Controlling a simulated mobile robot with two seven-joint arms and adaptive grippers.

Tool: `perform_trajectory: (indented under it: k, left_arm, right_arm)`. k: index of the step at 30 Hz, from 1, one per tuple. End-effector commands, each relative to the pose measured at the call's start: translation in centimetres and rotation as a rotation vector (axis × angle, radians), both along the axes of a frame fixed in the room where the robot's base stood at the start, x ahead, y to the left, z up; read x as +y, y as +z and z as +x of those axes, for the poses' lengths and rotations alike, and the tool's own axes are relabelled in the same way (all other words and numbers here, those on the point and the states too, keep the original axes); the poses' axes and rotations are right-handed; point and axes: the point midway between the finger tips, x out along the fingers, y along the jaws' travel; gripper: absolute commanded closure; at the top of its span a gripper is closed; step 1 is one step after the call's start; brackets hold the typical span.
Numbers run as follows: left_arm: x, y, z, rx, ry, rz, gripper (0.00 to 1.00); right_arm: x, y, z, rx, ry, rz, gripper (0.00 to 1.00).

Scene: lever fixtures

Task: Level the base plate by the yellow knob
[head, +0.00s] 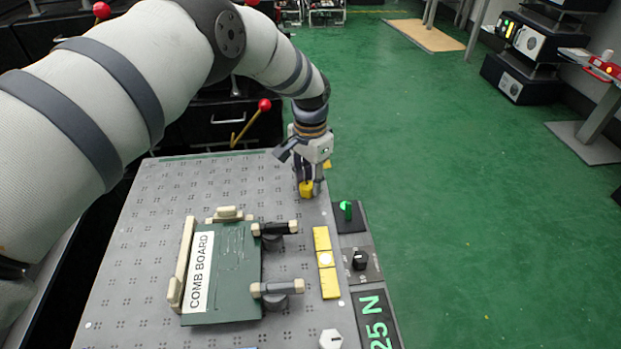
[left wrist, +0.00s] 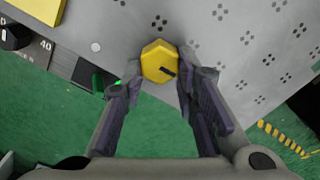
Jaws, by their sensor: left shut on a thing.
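The yellow knob (head: 306,188) sits near the far right corner of the grey base plate (head: 150,220). My left gripper (head: 309,186) reaches down over it from above. In the head view the fingers partly hide the knob. My right gripper is not in view.
A green board labelled COMB BOARD (head: 228,280) lies on the plate, with clamps (head: 275,288) at its right. A yellow strip with a round vial (head: 325,260) and a white knob (head: 330,339) are nearby. A black dial (head: 360,260) and green switch (head: 346,209) line the right edge.

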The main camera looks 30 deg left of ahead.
Motion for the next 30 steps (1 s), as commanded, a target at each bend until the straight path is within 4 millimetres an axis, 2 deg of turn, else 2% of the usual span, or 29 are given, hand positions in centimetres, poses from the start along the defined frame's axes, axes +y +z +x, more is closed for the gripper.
perform_trajectory:
  k: [9, 23, 24, 26, 30]
  left_arm:
    - [0.03, -0.04, 0.02, 0.000, 0.084, 0.000, 1.00]
    - [0.05, -0.05, 0.01, 0.000, 0.095, 0.000, 1.00]
    - [0.05, -0.05, 0.01, 0.000, 0.095, 0.000, 0.68]
    - [0.05, -0.05, 0.01, 0.000, 0.095, 0.000, 0.55]
    - [0.06, -0.03, 0.01, 0.000, 0.094, 0.000, 0.53]
  right_arm:
    - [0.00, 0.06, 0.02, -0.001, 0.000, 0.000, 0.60]
    - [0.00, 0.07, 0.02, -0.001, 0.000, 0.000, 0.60]
    - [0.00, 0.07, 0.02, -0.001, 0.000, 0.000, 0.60]
    - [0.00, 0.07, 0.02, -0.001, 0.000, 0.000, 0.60]
    - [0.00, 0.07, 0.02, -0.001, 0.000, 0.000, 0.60]
